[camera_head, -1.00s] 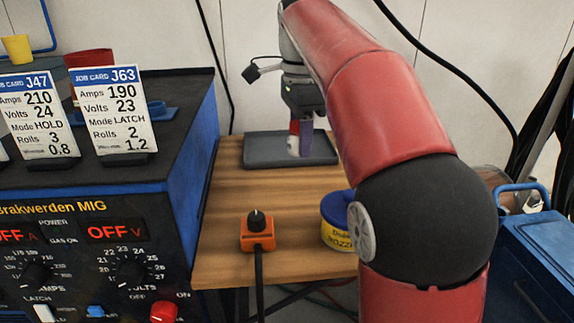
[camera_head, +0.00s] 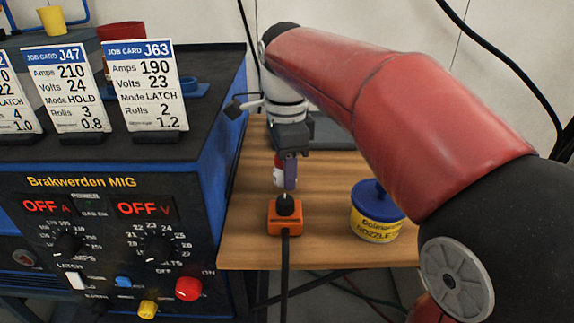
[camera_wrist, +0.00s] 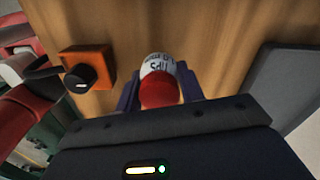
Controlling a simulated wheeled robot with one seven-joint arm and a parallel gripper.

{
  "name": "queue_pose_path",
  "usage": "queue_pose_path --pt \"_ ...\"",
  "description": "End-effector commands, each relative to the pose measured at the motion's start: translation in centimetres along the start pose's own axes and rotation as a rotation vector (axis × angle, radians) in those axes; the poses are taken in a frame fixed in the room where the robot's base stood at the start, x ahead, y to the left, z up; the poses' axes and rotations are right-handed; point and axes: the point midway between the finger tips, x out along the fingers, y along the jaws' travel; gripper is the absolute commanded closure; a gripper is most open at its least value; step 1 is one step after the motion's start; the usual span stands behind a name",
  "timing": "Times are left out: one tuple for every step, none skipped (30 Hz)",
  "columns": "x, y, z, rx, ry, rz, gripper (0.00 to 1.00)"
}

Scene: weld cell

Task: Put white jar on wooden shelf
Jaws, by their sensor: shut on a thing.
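The white jar (camera_head: 277,176) with a red lid is held between the fingers of my gripper (camera_head: 285,174). In the wrist view the jar (camera_wrist: 159,80) shows its red lid toward the camera and a "TIPS 1.0 mm" label, with purple-grey fingers of my gripper (camera_wrist: 160,88) on both sides. The wooden shelf (camera_head: 325,200) is a light brown top beside the welder. The jar is over this wood, behind the orange switch box. I cannot tell whether its base touches the wood.
The orange box (camera_head: 286,222) with a black knob and cable stands near the front edge. A blue-lidded yellow tub (camera_head: 377,218) stands to its right. A grey tray (camera_head: 330,132) lies at the back. The blue welder (camera_head: 120,215) with job cards borders the left.

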Motion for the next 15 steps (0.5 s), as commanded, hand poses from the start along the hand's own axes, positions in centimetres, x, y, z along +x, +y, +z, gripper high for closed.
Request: queue_pose_path --pt "0.5 0.0 0.0 0.000 0.000 -0.001 0.90" --pt "0.6 0.0 0.0 0.000 0.000 -0.001 0.90" --pt "0.6 0.0 0.0 0.000 0.000 -0.001 0.90" --pt "0.6 -0.1 0.0 0.000 0.000 -0.001 0.90" --pt "0.5 -0.2 -0.1 0.001 0.000 -0.001 0.90" --pt "0.4 -0.5 -0.1 0.001 0.001 0.000 0.90" --pt "0.4 -0.9 -0.2 0.002 0.001 0.001 0.90" --pt "0.3 -1.3 -0.3 0.002 0.002 0.001 0.90" --pt "0.3 -2.1 -0.5 0.003 0.003 0.001 0.90" --pt "0.2 -2.6 -0.6 0.003 0.003 0.001 0.90" --pt "0.2 -3.1 -0.8 0.002 0.002 0.001 0.90" --pt "0.2 -3.8 -0.9 0.003 0.002 0.000 0.90" --pt "0.3 -4.2 -1.0 0.003 0.002 0.001 0.90" --pt "0.8 -4.1 -1.0 0.001 0.001 0.002 0.90" --pt "1.3 -3.9 -0.9 -0.001 0.000 0.002 0.90"
